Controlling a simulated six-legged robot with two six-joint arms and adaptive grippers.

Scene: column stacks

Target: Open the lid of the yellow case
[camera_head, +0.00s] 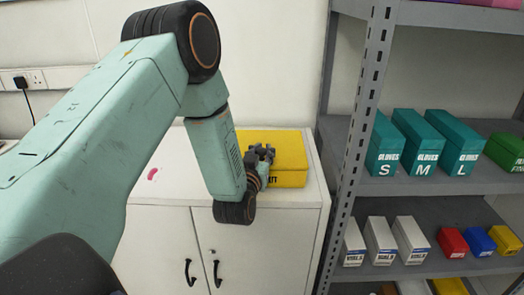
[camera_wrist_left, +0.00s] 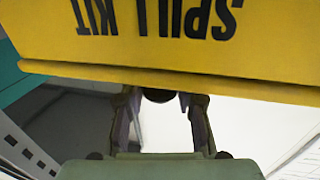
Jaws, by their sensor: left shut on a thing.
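The yellow case (camera_head: 288,180) sits on top of a white cabinet, its lid (camera_head: 285,145) lying flat and looking closed. My left gripper (camera_head: 263,155) is at the left part of the case's front edge and hides some of the front lettering. In the left wrist view the yellow front (camera_wrist_left: 230,50) reads "SPILL KIT" upside down. My left gripper's fingers (camera_wrist_left: 160,97) reach the lid's edge there and are shut on it; the exact contact is partly hidden. A dark round part shows between the fingers. My right gripper is not in view.
The white cabinet (camera_head: 160,225) has two doors with black handles. A pink mark (camera_head: 152,174) is on its top at left. A grey shelf rack (camera_head: 430,185) with teal glove boxes and small boxes stands close at the right. The wall is behind the case.

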